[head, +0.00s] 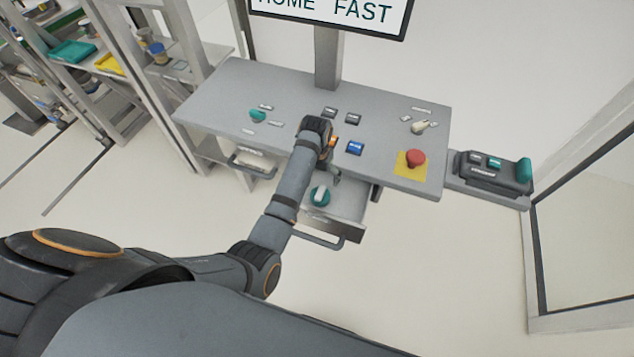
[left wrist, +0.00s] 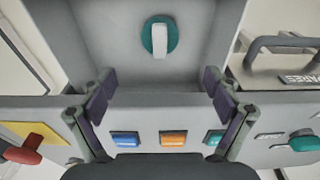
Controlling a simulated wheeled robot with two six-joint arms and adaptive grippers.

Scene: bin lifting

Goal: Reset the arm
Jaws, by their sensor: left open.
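A grey control desk (head: 225,100) carries several controls under a sign (head: 335,12) whose visible words are HOME FAST. My left gripper (head: 335,178) points down at the desk's front edge, mostly hidden by my wrist in the head view. In the left wrist view my left gripper (left wrist: 162,100) is open and empty, fingers wide apart. An open drawer (head: 352,207) holds a teal rotary switch (head: 320,195) with a white handle. The switch also shows beyond the fingers in the left wrist view (left wrist: 159,38). A blue button (left wrist: 125,138), an orange button (left wrist: 173,138) and a teal button (left wrist: 213,137) line the desk.
A red mushroom button (head: 415,158) sits on a yellow plate at the desk's right. A white lever (head: 421,127) is behind it. A teal knob (head: 258,115) is at the left. A dark control box (head: 492,172) stands at the right. A shelf rack (head: 150,75) is at the left.

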